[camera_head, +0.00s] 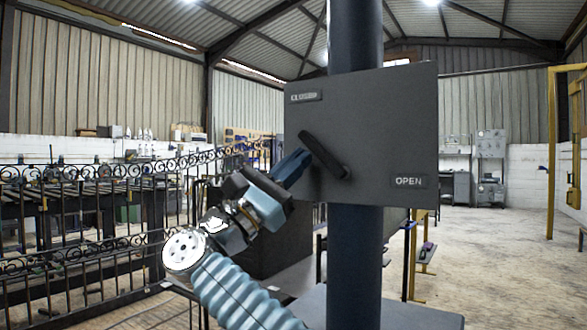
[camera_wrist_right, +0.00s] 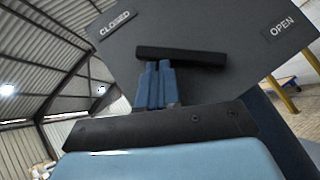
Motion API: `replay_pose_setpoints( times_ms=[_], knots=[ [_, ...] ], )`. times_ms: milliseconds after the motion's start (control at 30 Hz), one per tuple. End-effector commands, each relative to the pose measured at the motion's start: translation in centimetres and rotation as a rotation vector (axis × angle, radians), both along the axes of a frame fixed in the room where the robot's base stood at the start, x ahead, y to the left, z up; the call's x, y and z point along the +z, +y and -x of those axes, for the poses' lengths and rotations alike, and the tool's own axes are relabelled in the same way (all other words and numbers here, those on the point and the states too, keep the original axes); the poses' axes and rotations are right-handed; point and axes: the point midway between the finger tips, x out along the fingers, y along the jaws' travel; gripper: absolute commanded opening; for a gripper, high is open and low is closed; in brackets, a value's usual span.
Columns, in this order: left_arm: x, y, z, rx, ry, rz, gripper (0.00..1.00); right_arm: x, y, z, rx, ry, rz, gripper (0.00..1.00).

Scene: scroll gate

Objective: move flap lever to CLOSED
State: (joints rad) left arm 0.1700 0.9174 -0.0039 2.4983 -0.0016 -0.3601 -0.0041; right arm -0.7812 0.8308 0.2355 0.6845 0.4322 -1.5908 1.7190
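A dark grey panel (camera_head: 385,125) stands on a dark column, with a CLOSED label (camera_head: 304,96) at its upper left and an OPEN label (camera_head: 408,181) at its lower right. The black flap lever (camera_head: 325,155) slants up and left from its pivot, its free end a little below the CLOSED label. My right gripper (camera_head: 300,160) is at the lever's lower left side. In the right wrist view, its blue fingers (camera_wrist_right: 155,72) are together, with their tips at the lever (camera_wrist_right: 180,56); I cannot tell whether they touch. My left gripper is not in view.
The dark blue column (camera_head: 354,260) runs above and below the panel. A black iron railing (camera_head: 80,230) stands at the left. A yellow frame (camera_head: 552,150) stands at the far right. The floor to the right is mostly open.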

Motion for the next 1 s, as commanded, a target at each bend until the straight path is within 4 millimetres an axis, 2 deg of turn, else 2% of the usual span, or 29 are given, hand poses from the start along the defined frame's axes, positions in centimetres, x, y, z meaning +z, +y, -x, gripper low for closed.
replay_pose_setpoints(
  times_ms=[33, 433, 600, 1000],
  knots=[
    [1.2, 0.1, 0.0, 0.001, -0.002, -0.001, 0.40, 0.9, -0.1, -0.1, 0.001, -0.012, -0.026, 0.00],
    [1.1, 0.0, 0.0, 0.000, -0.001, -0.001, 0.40, 2.9, -1.0, 0.7, 0.001, -0.025, -0.038, 0.00],
    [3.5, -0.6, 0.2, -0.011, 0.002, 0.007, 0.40, 4.3, -1.4, 1.0, 0.002, -0.082, -0.124, 0.00],
    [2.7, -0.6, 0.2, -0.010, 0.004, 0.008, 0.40, 4.6, -2.5, 1.8, 0.002, -0.100, -0.150, 0.00]
  ],
)
